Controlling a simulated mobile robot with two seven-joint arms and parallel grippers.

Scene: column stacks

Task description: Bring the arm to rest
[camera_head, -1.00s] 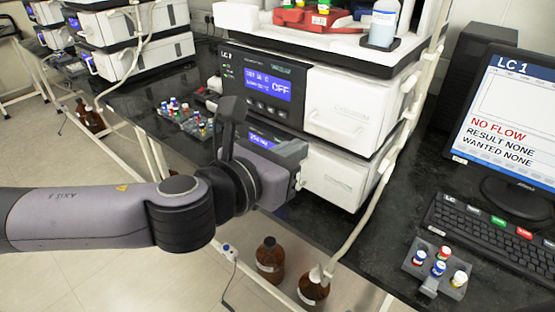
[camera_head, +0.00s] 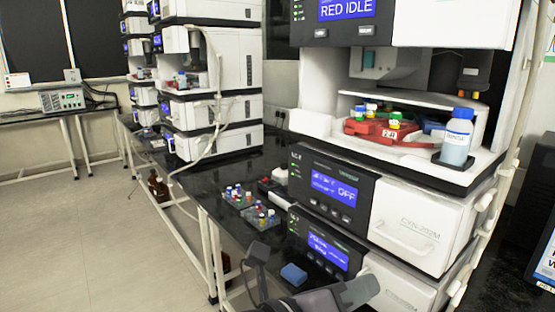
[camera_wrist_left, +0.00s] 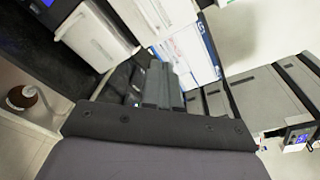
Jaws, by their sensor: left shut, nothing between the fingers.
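My left gripper (camera_head: 362,290) shows at the bottom edge of the head view, in front of the lower white-fronted unit of the instrument stack (camera_head: 410,225). Most of my left arm is cut off by the lower edge. In the left wrist view the gripper's fingers (camera_wrist_left: 163,86) are together, with nothing held. My right gripper is not in view.
Small vial racks (camera_head: 250,207) stand on the black bench left of the stack. A blue object (camera_head: 293,273) lies close to my gripper. A red tray (camera_head: 377,130) and a blue-capped bottle (camera_head: 457,138) sit higher up. Open floor (camera_head: 90,240) is at left.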

